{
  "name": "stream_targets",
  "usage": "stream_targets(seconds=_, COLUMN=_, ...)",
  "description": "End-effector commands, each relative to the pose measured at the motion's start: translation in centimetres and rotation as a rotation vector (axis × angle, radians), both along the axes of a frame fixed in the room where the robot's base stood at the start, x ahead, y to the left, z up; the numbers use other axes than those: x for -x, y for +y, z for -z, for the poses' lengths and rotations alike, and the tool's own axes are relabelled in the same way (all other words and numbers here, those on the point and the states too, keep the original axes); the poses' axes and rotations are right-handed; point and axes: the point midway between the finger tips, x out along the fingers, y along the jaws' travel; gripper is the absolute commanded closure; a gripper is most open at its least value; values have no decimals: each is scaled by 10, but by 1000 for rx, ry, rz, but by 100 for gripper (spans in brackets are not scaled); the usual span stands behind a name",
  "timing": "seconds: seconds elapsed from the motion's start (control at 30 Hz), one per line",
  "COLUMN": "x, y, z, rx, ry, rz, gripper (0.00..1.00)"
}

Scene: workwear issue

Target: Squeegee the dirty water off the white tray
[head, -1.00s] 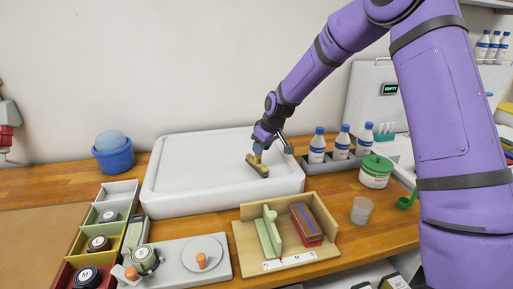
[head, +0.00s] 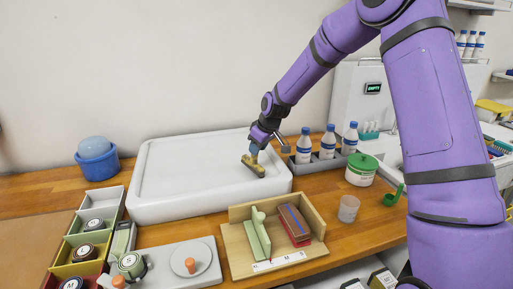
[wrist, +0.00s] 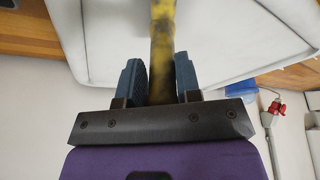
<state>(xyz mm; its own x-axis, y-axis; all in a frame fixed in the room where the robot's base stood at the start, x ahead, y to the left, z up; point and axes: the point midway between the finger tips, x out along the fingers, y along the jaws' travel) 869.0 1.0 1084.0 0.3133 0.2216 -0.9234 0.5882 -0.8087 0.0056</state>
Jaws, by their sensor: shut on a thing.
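The white tray (head: 185,165) lies on the wooden counter, with a raised rim. I see no clear dirty water on its surface in the head view. My gripper (head: 258,146) is over the right part of the tray. It is shut on a yellow, dark-smudged squeegee (head: 252,164), whose head is low at the tray's surface; I cannot tell if it touches. In the wrist view my gripper's blue fingers (wrist: 161,82) stand on both sides of the yellow handle (wrist: 162,40), and the white tray (wrist: 225,40) shows behind it.
A blue tub with a blue sponge-like ball (head: 95,148) stands left of the tray. Bottles (head: 327,142) and a green-lidded jar (head: 361,170) are at right. A wooden fixture (head: 275,240), a grey plate (head: 180,268) and colored bins (head: 90,243) crowd the front.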

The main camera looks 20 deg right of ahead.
Motion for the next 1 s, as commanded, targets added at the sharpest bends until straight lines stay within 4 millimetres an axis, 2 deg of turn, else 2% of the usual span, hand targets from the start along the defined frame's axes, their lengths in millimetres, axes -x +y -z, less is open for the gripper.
stream_targets(seconds=0.63, x=0, y=-1, z=-53, rx=1, ry=-1, rz=2, gripper=100)
stream_targets(seconds=1.0, x=0, y=-1, z=-59, rx=0, ry=1, rz=1, gripper=100)
